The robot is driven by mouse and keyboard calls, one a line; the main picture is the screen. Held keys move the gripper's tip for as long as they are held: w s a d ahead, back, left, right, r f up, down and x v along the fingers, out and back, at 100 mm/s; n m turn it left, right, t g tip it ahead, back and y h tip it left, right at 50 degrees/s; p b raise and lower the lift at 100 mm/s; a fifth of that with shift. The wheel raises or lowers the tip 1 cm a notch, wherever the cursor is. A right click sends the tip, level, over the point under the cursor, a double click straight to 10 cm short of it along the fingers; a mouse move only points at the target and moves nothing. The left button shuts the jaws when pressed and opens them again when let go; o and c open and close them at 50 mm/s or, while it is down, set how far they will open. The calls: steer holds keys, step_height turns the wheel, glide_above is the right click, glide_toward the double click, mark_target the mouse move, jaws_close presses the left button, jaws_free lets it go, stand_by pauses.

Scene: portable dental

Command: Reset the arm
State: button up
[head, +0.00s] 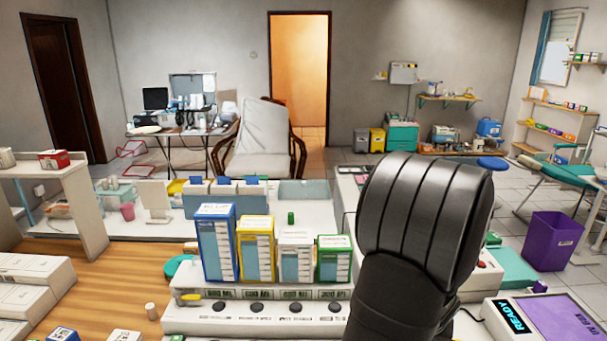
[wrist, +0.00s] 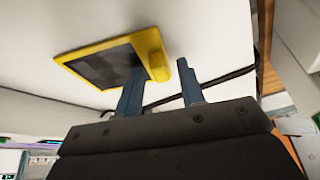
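The left finger overlaps the edge of a yellow-framed device with a dark panel (wrist: 105,66), which lies on a white surface (wrist: 205,22). I cannot tell how far the fingers are from it. In the head view a black link of my arm rises at the right of centre, and my gripper is hidden there.
Blue (head: 216,245), yellow (head: 256,250), white (head: 296,257) and green (head: 333,259) boxes stand in a row on a white unit with black knobs (head: 207,318), left of my arm. A device reading "READY" (head: 515,318) lies at right. A dark cable (wrist: 225,78) runs behind the fingers.

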steer(key=shift+r, duration=0.5)
